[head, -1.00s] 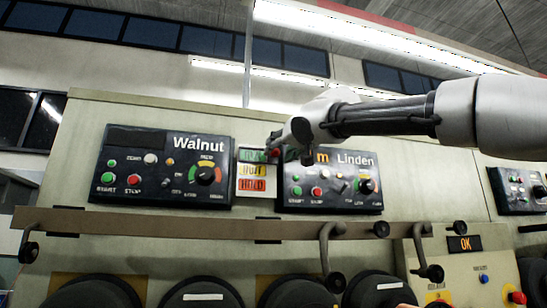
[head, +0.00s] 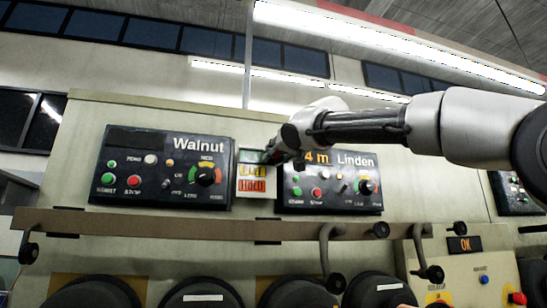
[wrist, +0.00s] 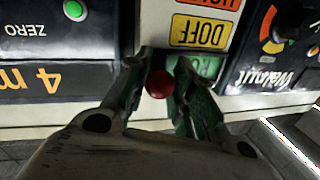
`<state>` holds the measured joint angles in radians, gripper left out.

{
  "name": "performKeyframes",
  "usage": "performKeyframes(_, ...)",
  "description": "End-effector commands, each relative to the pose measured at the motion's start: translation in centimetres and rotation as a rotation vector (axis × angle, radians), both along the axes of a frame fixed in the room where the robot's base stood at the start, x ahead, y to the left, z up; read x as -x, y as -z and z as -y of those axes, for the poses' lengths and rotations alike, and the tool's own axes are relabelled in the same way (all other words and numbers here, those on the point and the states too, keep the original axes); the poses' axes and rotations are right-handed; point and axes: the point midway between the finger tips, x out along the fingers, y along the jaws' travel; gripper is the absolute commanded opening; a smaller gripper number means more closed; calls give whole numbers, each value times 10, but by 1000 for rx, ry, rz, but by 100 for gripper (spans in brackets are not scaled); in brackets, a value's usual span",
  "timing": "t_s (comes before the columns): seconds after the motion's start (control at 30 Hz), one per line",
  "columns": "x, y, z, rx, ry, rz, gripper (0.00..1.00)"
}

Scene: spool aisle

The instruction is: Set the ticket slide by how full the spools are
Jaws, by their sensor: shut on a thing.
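The ticket slide (head: 252,183) is a pale upright strip between the Walnut and Linden panels, with green RUN, yellow DOFF and red-orange HOLD labels. My gripper (head: 272,153) is at its upper end, over the RUN label. In the wrist view, which is upside down, my gripper (wrist: 158,80) is shut on a red knob (wrist: 159,84), beside the RUN label (wrist: 203,68). The Walnut panel (head: 150,150) has a blank dark display. The Linden panel (head: 325,198) has an orange display (head: 317,158) reading "4 m".
A brown rail (head: 180,223) with dark hooked handles (head: 330,250) runs below the panels. Several dark round shapes (head: 92,293) stand under it, cut off by the frame. A lit "OK" sign (head: 465,244) and buttons are at lower right.

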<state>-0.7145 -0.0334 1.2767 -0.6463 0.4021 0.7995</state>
Motion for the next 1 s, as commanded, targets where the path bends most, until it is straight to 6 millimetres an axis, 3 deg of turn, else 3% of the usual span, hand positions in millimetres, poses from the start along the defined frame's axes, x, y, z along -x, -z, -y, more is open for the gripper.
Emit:
performKeyframes(0.7, 0, 38, 2, 1, 3, 1, 0)
performKeyframes(1.0, 0, 44, 0, 1, 1, 0, 0)
